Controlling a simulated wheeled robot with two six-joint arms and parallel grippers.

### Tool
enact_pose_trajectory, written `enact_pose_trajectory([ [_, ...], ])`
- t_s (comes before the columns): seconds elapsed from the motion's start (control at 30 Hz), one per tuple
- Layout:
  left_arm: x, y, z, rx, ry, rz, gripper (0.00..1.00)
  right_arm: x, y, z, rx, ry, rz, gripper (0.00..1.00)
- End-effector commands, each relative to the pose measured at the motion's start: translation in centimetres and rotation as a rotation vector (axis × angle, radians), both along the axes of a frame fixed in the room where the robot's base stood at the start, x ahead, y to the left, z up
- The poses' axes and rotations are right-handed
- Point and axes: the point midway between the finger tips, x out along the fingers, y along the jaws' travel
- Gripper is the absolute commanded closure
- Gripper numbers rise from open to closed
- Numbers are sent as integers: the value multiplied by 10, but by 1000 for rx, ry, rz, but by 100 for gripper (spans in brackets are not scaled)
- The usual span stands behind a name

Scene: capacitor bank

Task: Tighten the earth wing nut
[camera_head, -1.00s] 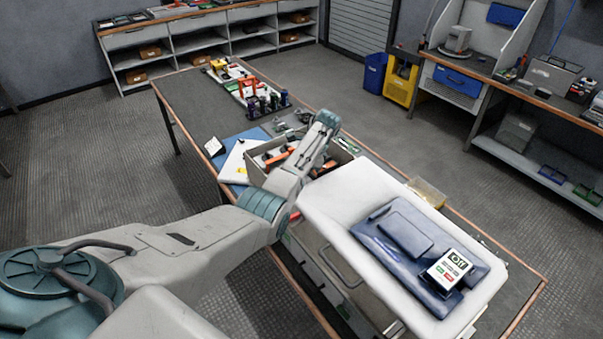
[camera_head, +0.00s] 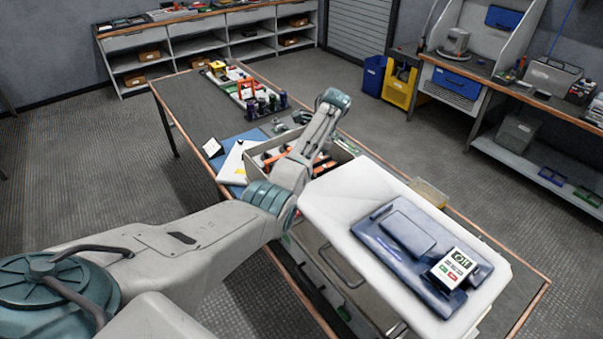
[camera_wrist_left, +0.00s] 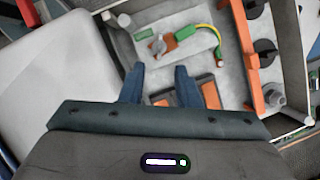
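The earth wing nut (camera_wrist_left: 157,44) appears as a small grey metal piece beside a copper-coloured plate, inside an open grey box, in the left wrist view. A green-and-yellow wire (camera_wrist_left: 207,33) curves to the right of it. My left gripper (camera_wrist_left: 159,72) is open and empty, with its two dark blue fingers apart and the wing nut beyond the gap between the tips. In the head view my left arm reaches over the box (camera_head: 258,165), and the gripper itself is hidden there. My right gripper is in neither view.
Orange bars (camera_wrist_left: 246,40) and dark round parts (camera_wrist_left: 265,53) stand to the right in the box. A blue mat with a white sheet (camera_head: 237,158) lies left of the box.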

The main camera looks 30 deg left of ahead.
Motion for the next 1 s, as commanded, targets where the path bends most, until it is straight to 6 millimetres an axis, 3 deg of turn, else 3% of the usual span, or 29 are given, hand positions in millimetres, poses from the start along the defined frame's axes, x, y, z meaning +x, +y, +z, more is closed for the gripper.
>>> enact_pose_trajectory([
  [0.17,8,-9,36,-1,1,-1,71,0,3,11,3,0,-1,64],
  [0.3,11,-12,45,1,2,0,71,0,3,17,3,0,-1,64],
  [1.0,12,-13,46,0,1,0,71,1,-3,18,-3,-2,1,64],
])
